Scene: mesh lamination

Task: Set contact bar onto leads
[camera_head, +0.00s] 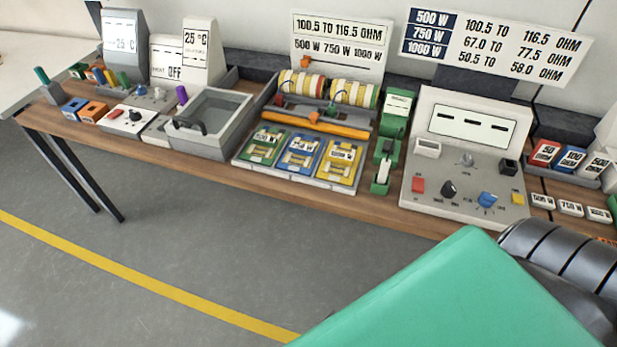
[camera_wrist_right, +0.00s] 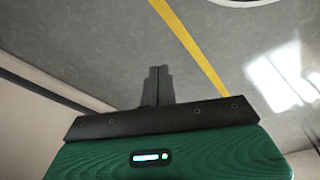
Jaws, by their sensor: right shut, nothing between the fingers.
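A long orange bar (camera_head: 318,125), which may be the contact bar, lies across the fixture in front of the yellow rolls in the head view. Green (camera_head: 263,146), blue (camera_head: 300,153) and yellow (camera_head: 340,160) wattage plates sit in a row in front of it. I cannot make out the leads for certain at this size. My left gripper is in neither view.
A meter panel (camera_head: 466,150) with knobs stands right of the plates, and a green stand (camera_head: 388,150) between them. A grey lidded box (camera_head: 212,120) is to the left. My green arm part covers the lower right of the head view. The floor in front is clear.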

